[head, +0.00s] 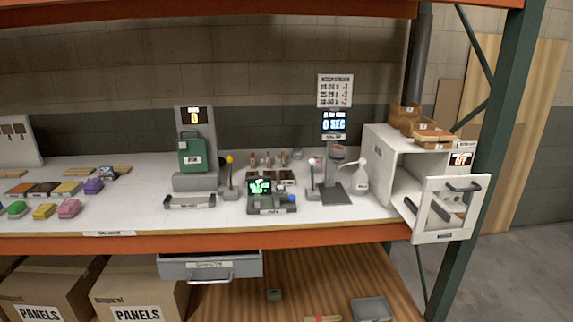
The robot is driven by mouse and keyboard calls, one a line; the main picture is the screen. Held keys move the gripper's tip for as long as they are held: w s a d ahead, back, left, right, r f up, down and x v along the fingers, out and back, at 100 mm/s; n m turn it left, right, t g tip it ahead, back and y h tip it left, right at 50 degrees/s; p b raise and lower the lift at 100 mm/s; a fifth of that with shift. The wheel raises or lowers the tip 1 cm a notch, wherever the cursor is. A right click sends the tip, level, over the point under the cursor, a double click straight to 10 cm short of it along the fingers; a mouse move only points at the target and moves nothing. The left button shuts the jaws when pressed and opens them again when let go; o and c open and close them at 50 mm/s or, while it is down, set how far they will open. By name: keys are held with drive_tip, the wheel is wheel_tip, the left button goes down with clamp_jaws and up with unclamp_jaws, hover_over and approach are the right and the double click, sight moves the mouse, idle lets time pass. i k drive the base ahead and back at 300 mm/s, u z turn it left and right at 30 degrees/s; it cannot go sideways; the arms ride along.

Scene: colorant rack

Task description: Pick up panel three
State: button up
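No panel in the head view can be read clearly as number three. Two cardboard boxes marked PANELS, one (48,290) at the far lower left and one (137,290) beside it, stand below the workbench. Several brown, wood-coloured pieces with small white labels (427,132) lie stacked on top of the white oven-like cabinet at the right. Their labels are too small to read. My gripper is not in view.
The white cabinet (378,150) has its door (447,208) open past the workbench (110,215) edge. A grey drawer (210,267) hangs below the bench. A green container (192,155), a spray bottle (359,174) and several coloured blocks stand on top. Floor at right is clear.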

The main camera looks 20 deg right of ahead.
sight(423, 136)
drive_tip(key=z, duration=4.55)
drive_tip(key=i, duration=0.1)
drive_tip(key=u, duration=2.85)
drive_tip(key=i, duration=0.6)
drive_tip(key=z, duration=0.1)
drive_tip(key=k, duration=0.6)
